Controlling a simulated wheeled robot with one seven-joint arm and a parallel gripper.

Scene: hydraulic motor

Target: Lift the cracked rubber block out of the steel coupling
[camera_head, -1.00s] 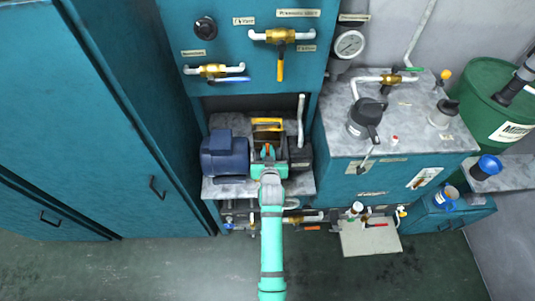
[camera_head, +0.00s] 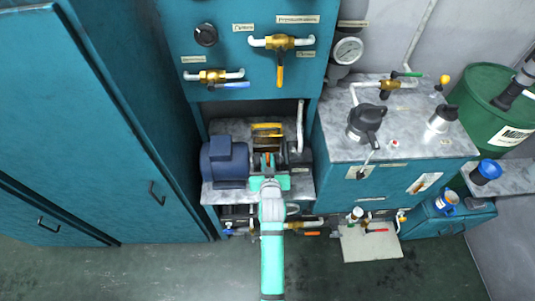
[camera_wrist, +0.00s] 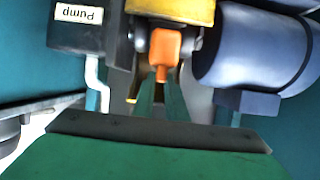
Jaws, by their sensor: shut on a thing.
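The orange rubber block (camera_wrist: 164,46) shows in the wrist view between the two sides of the steel coupling (camera_wrist: 140,38). In the head view the block (camera_head: 265,160) is a small orange patch between the motor and the pump. My gripper (camera_wrist: 161,82) is shut on the block, its two narrow fingers meeting at the block's near end. In the head view my gripper (camera_head: 266,171) reaches in over the bench from the front. Cracks in the block are too small to make out. I cannot tell whether the block is still seated in the coupling.
The blue motor (camera_head: 224,161) stands left of the coupling and the dark pump (camera_head: 299,157) right of it. A yellow guard (camera_head: 267,130) is just behind. Pipes and valves run below the bench's front edge. A tall teal cabinet (camera_head: 85,130) stands at left.

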